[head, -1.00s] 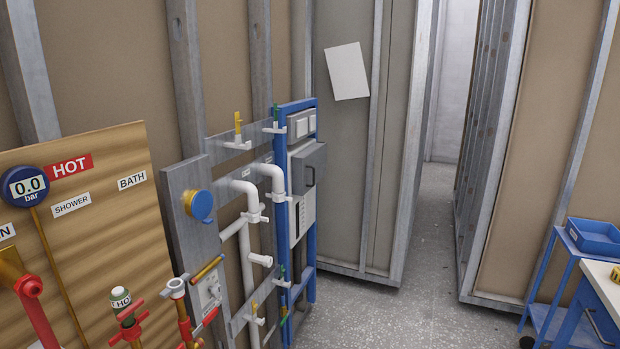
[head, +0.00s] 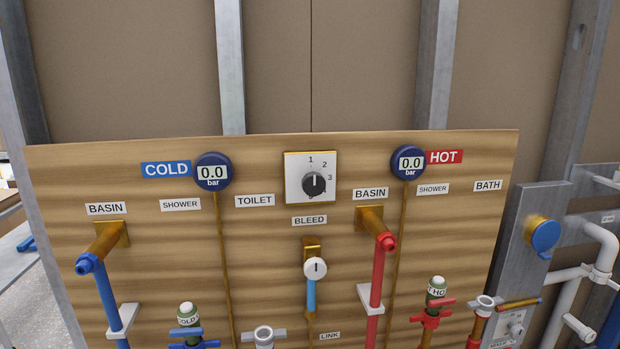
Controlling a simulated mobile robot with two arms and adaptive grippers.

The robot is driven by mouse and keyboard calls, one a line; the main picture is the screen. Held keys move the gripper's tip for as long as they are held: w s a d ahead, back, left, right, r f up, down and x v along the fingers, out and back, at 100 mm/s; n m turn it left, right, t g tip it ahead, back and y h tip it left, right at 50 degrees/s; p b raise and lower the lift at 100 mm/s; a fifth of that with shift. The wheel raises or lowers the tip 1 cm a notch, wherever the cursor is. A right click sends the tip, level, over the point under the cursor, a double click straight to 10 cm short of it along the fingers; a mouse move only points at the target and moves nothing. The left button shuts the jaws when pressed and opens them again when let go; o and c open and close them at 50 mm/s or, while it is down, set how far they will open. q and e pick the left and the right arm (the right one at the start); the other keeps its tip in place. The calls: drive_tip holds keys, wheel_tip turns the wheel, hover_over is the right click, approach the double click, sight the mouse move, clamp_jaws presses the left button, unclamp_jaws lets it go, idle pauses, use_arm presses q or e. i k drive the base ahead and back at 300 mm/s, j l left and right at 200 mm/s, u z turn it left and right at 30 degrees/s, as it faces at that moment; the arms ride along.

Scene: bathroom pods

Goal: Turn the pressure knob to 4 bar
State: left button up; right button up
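A black rotary knob (head: 314,185) sits on a white square plate (head: 296,165) near the top middle of a wooden board. The knob's white line points roughly up, near the 1. A smaller grey knob (head: 515,330) is on a panel at the lower right; its label is too small to read. No label I can read says pressure. The COLD gauge (head: 213,172) and the HOT gauge (head: 408,162) both read 0.0 bar. Neither gripper is in view.
The wooden board (head: 270,220) carries blue and red basin pipes that stick out, and a white BLEED knob (head: 315,268) below the middle. Capped fittings stand along the bottom. White pipes (head: 600,245) and a blue round cap (head: 545,236) are at the right.

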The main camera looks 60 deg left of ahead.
sight(313, 183)
drive_tip(key=u, duration=0.4)
drive_tip(key=j+u, duration=0.1)
drive_tip(key=u, duration=0.75)
drive_tip(key=i+j+u, duration=0.1)
drive_tip(key=u, duration=0.3)
